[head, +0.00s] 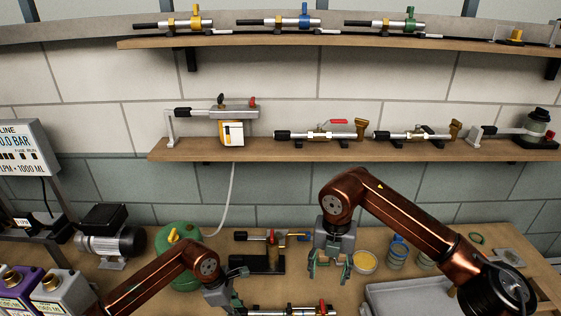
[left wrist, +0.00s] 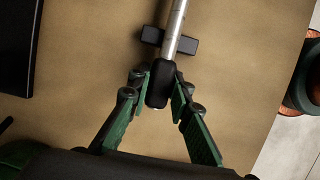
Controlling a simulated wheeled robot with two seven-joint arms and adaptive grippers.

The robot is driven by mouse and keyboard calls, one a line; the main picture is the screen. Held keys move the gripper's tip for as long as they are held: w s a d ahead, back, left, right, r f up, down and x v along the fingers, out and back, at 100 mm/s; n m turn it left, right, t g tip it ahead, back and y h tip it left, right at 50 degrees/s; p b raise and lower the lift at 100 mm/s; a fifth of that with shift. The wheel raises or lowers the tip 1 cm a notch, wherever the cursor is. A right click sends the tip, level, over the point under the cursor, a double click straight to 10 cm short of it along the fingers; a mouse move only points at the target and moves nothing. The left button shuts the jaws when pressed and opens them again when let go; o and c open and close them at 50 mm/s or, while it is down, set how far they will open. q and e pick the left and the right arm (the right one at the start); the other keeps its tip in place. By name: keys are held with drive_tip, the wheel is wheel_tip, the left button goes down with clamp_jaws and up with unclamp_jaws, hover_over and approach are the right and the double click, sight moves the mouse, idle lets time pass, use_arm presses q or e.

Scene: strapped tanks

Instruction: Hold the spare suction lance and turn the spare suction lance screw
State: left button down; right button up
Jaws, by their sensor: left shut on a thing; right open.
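A lance with a silver tube and black grip (left wrist: 158,85) lies between the fingers of my left gripper (left wrist: 160,90) in the left wrist view. Its tube rests across a black support. In the head view this lance (head: 285,311) lies at the bottom edge, partly cut off, with a red and yellow part at its right end. My left gripper (head: 238,298) is shut on its left end. My right gripper (head: 331,277) is open and empty above the table, right of and beyond the lance. I cannot make out the screw clearly.
A black stand (head: 257,265) with another valved lance (head: 265,238) is left of my right gripper. A yellow-filled bowl (head: 364,262) and jars (head: 398,252) are to its right. A grey tray (head: 400,288) is at front right, a green tank (head: 178,240) at left. Shelves hold more lances.

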use_arm(q)
drive_tip(key=c, duration=1.7)
unclamp_jaws()
drive_tip(key=shift+r, duration=0.15)
drive_tip(key=p+v, duration=0.1)
drive_tip(key=v, duration=0.5)
drive_tip(key=d+p+v, duration=0.1)
drive_tip(key=v, duration=0.6)
drive_tip(key=d+p+v, duration=0.1)
drive_tip(key=p+v, duration=0.1)
drive_tip(key=v, duration=0.4)
drive_tip(key=shift+d+r, duration=0.15)
drive_tip(key=shift+r, duration=0.35)
use_arm(e)
drive_tip(key=r, duration=0.5)
drive_tip(key=shift+s+r, duration=0.4)
